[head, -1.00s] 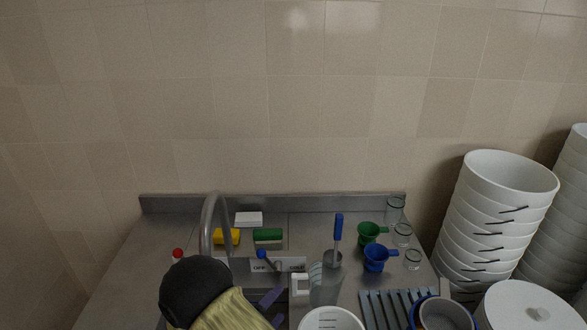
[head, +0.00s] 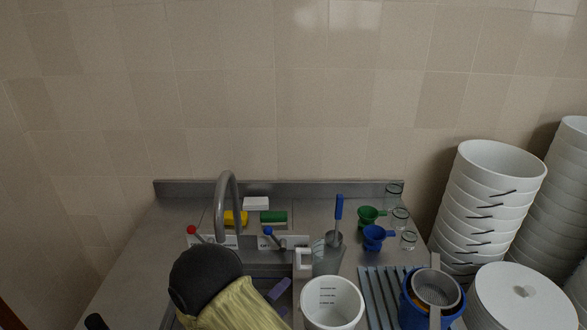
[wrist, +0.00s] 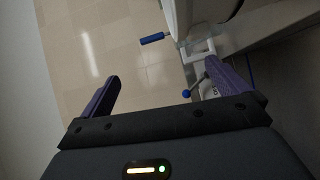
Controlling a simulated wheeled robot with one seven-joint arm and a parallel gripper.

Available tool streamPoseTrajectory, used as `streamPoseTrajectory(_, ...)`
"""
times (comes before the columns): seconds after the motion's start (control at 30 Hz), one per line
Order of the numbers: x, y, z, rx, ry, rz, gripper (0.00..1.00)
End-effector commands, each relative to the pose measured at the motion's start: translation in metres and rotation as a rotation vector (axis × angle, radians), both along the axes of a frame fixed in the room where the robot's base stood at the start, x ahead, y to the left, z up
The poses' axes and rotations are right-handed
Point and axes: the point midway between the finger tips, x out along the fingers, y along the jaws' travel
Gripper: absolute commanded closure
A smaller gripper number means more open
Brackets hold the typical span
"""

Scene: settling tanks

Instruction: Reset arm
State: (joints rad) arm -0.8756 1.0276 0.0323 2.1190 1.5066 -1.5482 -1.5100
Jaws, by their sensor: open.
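My gripper (wrist: 162,70) is open and empty. In the wrist view its two purple fingers stand wide apart, with tiled wall between them. A lever with a blue ball (wrist: 186,93) shows near the right finger, and a blue handle (wrist: 152,38) lies beyond the fingertips. In the head view, my black and yellow arm covers part of the sink at the bottom left. A purple finger shows beside it, over the sink; the rest of the gripper is hidden there.
A grey tap (head: 226,190), red lever knob (head: 191,229) and blue lever knob (head: 267,231) stand near my arm. A clear jug (head: 327,255), white bucket (head: 332,300) and blue bucket (head: 409,312) stand to the right. Stacked white buckets (head: 480,210) stand farther right. The left counter is mostly clear.

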Motion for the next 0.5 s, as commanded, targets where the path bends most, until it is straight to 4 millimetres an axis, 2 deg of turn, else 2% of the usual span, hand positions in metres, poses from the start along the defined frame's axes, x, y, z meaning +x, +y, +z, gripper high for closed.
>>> streamPoseTrajectory(0.27,0.025,-0.010,0.004,0.206,0.017,0.029,0.00)
streamPoseTrajectory(0.5,0.051,-0.020,0.011,0.475,0.052,0.062,0.00)
